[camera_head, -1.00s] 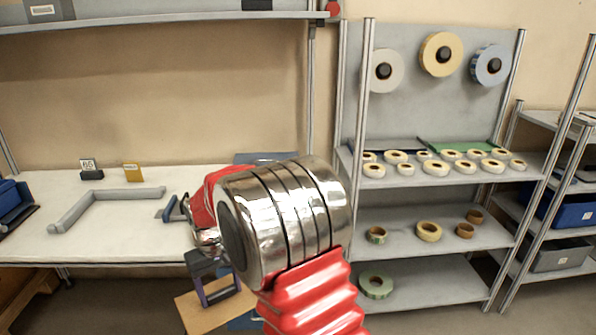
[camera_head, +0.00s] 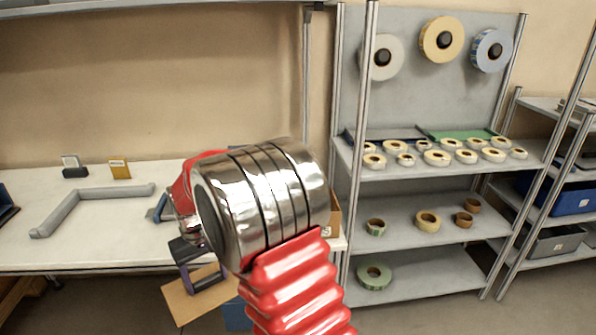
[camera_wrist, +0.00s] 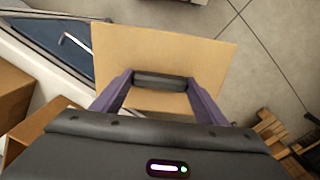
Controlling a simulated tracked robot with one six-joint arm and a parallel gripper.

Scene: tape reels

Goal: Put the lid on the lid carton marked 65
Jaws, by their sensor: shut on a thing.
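A flat brown cardboard lid (camera_head: 190,300) with a dark grey grip bar (camera_wrist: 163,80) is held by my gripper (camera_head: 203,283). In the wrist view, the purple fingers of my gripper (camera_wrist: 162,84) are shut on the bar, with the lid (camera_wrist: 165,48) spreading beyond them over the floor. In the head view the lid is in front of the white table's edge, below its top. A brown carton (camera_head: 334,217) shows partly behind my arm at the table's right end. Most of it is hidden, and I cannot read its full mark.
The white table (camera_head: 100,235) carries a grey angled rail (camera_head: 95,200), a small card stand (camera_head: 73,167) and a yellow block (camera_head: 119,168). A shelf rack (camera_head: 420,245) with tape rolls stands right. The wrist view shows brown boxes (camera_wrist: 12,95) and a blue tray (camera_wrist: 60,42) at left.

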